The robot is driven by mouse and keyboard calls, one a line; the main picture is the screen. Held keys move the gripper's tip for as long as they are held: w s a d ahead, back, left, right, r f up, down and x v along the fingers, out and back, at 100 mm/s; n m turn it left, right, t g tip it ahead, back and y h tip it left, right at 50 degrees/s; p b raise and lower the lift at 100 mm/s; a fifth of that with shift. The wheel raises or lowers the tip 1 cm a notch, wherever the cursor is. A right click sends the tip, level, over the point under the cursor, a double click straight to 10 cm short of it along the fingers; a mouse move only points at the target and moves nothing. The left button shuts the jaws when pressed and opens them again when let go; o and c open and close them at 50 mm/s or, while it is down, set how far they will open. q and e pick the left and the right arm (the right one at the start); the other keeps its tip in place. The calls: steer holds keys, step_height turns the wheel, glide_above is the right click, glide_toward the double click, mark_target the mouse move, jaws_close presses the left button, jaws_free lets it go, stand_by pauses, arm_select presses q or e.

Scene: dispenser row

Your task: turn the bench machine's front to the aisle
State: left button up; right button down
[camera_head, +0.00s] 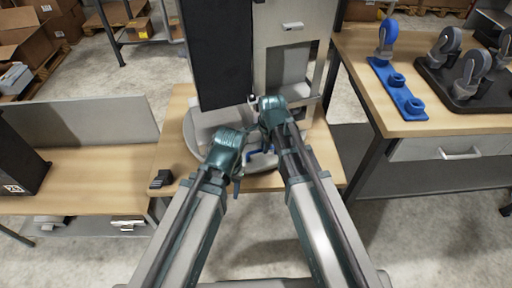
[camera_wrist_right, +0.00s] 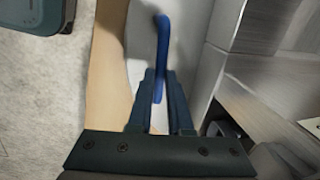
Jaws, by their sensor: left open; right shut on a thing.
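The bench machine (camera_head: 220,50), grey with a large dark panel, stands on a round grey turntable (camera_head: 196,143) on a wooden bench. A blue handle (camera_head: 256,151) shows low at the machine's near side, partly hidden by my arms. In the right wrist view the blue handle (camera_wrist_right: 162,45) runs down between the fingers of my right gripper (camera_wrist_right: 160,98), which is shut on it. The head view shows my right gripper (camera_head: 267,143) only partly. My left gripper (camera_head: 240,178) is open and empty, just left of the handle, over the turntable's near edge.
A small black object (camera_head: 161,179) lies on the bench left of the turntable. A right-hand table (camera_head: 430,120) holds a blue rack (camera_head: 398,88) and a dark tray with casters (camera_head: 463,88). A lower bench (camera_head: 90,170) with a dark box adjoins at left.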

mark_target(300, 109)
steer(key=w+d+n, duration=0.2)
steer(key=d, duration=0.1)
steer(key=w+d+n, duration=0.2)
steer(key=w+d, duration=0.1)
steer(key=d, duration=0.1)
steer(key=w+d+n+y, duration=0.1)
steer(key=w+d+n, duration=0.1)
steer(key=d, duration=0.1)
steer(key=shift+w+d+n+g, duration=0.25)
steer(key=shift+d+n+g, duration=0.15)
steer(key=w+d+n, duration=0.1)
steer(key=w+n, duration=0.1)
steer(key=w, duration=0.1)
steer(key=w+d+n, duration=0.2)
steer(key=w, duration=0.2)
steer(key=w+d+n+g, duration=0.1)
steer(key=w+n, duration=0.1)
steer(key=w, duration=0.1)
steer(key=shift+w+d+y, duration=0.3)
steer(key=shift+w+d, duration=0.05)
steer(key=shift+w, duration=0.05)
steer(key=shift+w+n, duration=1.1)
steer(key=shift+w, duration=0.9)
steer(key=c, duration=0.8)
jaws_free()
steer(key=shift+c, duration=0.2)
steer(key=shift+r, duration=0.1)
